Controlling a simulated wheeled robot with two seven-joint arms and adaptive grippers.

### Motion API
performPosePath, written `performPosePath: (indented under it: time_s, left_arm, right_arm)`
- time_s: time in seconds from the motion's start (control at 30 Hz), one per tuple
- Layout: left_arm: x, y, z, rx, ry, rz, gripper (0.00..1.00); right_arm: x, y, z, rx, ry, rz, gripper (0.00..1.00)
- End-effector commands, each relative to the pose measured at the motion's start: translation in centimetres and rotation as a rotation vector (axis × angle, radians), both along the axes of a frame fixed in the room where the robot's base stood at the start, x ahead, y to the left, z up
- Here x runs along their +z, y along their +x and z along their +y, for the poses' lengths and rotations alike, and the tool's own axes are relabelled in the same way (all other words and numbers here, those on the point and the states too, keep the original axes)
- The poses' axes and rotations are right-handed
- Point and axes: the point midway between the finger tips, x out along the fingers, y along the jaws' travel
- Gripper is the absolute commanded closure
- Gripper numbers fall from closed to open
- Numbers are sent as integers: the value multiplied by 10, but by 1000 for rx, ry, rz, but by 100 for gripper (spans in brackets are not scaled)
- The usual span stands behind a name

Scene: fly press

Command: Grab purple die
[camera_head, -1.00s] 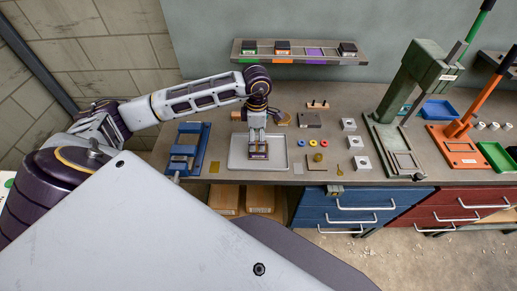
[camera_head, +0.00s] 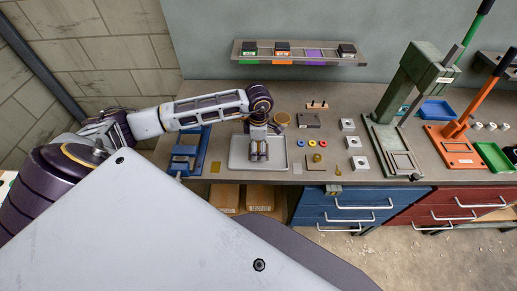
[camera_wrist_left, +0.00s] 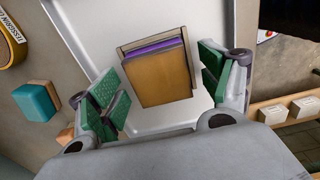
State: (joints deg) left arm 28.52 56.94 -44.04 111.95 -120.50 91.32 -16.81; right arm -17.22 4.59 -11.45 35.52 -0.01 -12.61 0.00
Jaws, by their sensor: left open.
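The purple die shows in the left wrist view as a squarish block with a purple band (camera_wrist_left: 154,46) along one side and a tan-brown face (camera_wrist_left: 157,78) toward the camera. It sits on the pale grey tray (camera_head: 238,162). My left gripper (camera_wrist_left: 168,92) is open, with green-padded fingers on either side of the die and gaps between pads and block. In the head view my left gripper (camera_head: 259,153) points down over the tray and mostly hides the die. My right gripper is not in view.
A blue vise-like fixture (camera_head: 186,152) stands left of the tray. Small rings (camera_head: 312,143) and metal blocks (camera_head: 353,142) lie to the right, before the green press (camera_head: 400,140). A wall shelf (camera_head: 270,60) holds dark dies; its purple-marked place (camera_head: 314,53) has none.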

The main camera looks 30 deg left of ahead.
Motion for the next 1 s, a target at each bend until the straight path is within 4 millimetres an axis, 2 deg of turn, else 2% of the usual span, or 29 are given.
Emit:
performPosePath:
  time_s: [0.27, 0.37, 0.87, 1.0]
  left_arm:
    - [0, 0, 0, 0, 0, 0, 21]
    - [0, 0, 0, 0, 0, 0, 32]
    - [0, 0, 0, 0, 1, -1, 96]
    - [2, 1, 0, 0, 0, -4, 97]
  right_arm:
    - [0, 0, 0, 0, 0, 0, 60]
    - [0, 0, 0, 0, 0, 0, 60]
    - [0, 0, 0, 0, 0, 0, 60]
    - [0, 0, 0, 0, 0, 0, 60]
